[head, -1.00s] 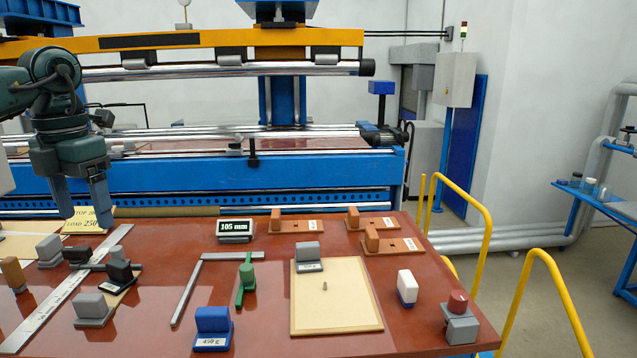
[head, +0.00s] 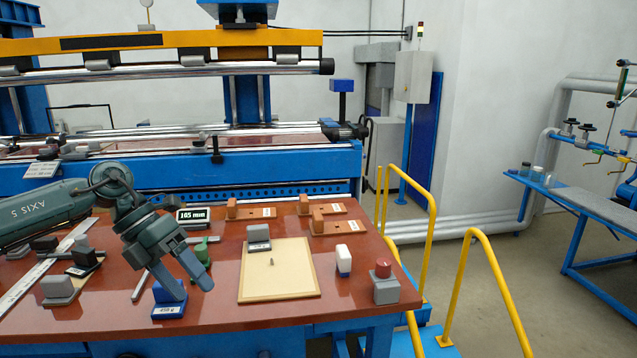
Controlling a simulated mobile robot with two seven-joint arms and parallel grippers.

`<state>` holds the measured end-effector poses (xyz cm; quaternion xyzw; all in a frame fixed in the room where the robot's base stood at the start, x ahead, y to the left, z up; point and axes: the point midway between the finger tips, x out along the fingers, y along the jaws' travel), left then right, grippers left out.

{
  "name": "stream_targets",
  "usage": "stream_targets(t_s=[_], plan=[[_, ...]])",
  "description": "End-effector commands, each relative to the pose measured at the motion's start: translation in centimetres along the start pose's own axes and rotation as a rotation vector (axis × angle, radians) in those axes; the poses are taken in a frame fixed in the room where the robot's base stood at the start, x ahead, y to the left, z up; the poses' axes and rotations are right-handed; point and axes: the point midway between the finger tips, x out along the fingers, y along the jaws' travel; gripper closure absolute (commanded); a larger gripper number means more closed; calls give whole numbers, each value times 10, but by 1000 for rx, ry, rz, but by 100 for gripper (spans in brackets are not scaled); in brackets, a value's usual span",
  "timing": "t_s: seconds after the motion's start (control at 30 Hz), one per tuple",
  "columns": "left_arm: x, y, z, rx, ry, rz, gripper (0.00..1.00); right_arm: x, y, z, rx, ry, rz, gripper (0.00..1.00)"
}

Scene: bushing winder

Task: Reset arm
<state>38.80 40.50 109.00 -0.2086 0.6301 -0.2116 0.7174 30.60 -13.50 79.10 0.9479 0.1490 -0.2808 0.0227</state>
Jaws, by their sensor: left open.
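My left gripper (head: 194,290) comes in from the left over the red-brown table (head: 240,312). Its two fingers are apart and point down and to the right. The fingertips appear over or beside the blue 450 g block (head: 168,309) and partly cover it; I cannot tell whether they touch it. Nothing shows between the fingers. My right gripper is not in view.
A beige board (head: 285,282) with a grey block (head: 258,237), a white-and-blue block (head: 343,260) and a red-knobbed grey block (head: 385,285) stand to the right. Wooden blocks (head: 325,226) lie behind. Yellow rails (head: 425,215) stand beyond the table's right edge.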

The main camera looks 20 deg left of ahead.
Motion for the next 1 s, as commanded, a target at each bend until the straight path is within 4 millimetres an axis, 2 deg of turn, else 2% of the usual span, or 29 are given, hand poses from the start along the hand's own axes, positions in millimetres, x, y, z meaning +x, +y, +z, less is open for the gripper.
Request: stream_targets(t_s=[0.03,0.1,0.2,0.33,0.47,0.57,0.7,0.8,0.9,1.0], plan=[[40,-16,4,-12,-9,-144,26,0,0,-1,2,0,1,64],[87,-42,11,-68,-52,-350,26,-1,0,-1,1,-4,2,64],[139,-76,17,-225,-136,-636,26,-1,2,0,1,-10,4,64],[187,-100,22,-545,-258,-934,26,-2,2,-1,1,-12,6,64],[229,-96,17,-967,-375,-1124,26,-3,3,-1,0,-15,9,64],[267,-79,-2,-1354,-451,-1187,26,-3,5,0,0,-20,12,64],[322,-55,-49,-1878,-505,-1148,26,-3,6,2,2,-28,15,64],[352,-49,-86,-2164,-504,-1073,26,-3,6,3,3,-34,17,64],[371,-48,-113,-2341,-490,-1005,26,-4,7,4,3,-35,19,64],[379,-49,-126,-2423,-481,-966,26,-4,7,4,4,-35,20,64]])
